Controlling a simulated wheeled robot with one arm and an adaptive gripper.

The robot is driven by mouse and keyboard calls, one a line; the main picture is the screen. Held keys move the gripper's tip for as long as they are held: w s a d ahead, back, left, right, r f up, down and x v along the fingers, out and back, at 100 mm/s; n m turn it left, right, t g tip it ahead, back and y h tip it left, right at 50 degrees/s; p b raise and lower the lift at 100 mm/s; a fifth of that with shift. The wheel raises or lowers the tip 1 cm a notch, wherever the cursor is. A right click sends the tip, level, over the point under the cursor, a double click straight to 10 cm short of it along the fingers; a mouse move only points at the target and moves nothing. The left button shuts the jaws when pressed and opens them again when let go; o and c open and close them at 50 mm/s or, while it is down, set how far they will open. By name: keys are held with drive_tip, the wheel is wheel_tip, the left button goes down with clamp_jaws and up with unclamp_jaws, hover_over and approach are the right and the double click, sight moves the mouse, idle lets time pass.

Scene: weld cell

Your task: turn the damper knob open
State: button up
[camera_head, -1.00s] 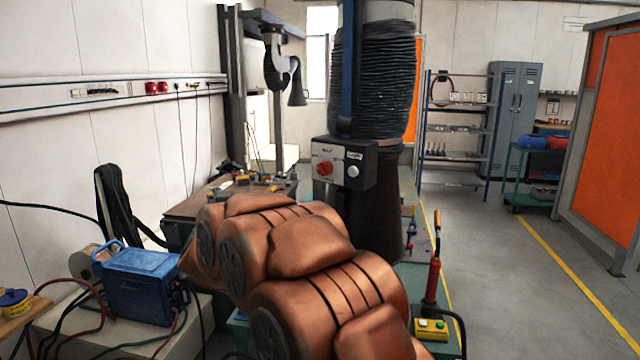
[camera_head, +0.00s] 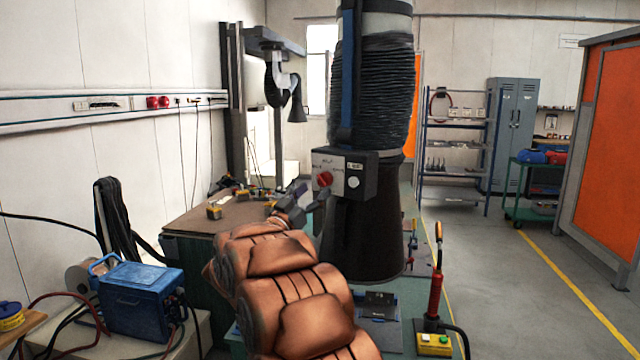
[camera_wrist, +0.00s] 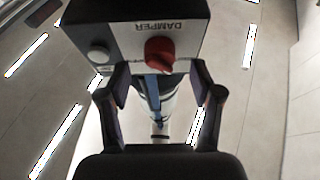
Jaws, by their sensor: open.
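The damper box (camera_head: 358,176) is mounted on the black extraction hose in front of me. Its pale face carries a red knob (camera_head: 324,179) and a white round button (camera_head: 353,182) beside it. In the wrist view the red knob (camera_wrist: 159,54) shows just beyond the fingertips, under the upside-down word DAMPER; the white button (camera_wrist: 98,55) is to its left. My gripper (camera_wrist: 160,80) is open, one finger on each side below the knob, with nothing between them. In the head view my gripper (camera_head: 308,196) is just left of and below the knob; contact cannot be told.
The thick black hose (camera_head: 372,90) stands behind the box. A workbench (camera_head: 200,217) with tools lies to the left. A blue welding unit (camera_head: 140,290) sits at lower left. A red-handled torch (camera_head: 435,290) stands at lower right. The floor to the right is open.

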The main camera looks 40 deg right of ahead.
sight(321, 184)
drive_tip(key=shift+p+x, duration=0.3)
drive_tip(key=shift+x, duration=1.4)
drive_tip(key=shift+c, duration=0.2)
drive_tip(key=c, duration=1.1)
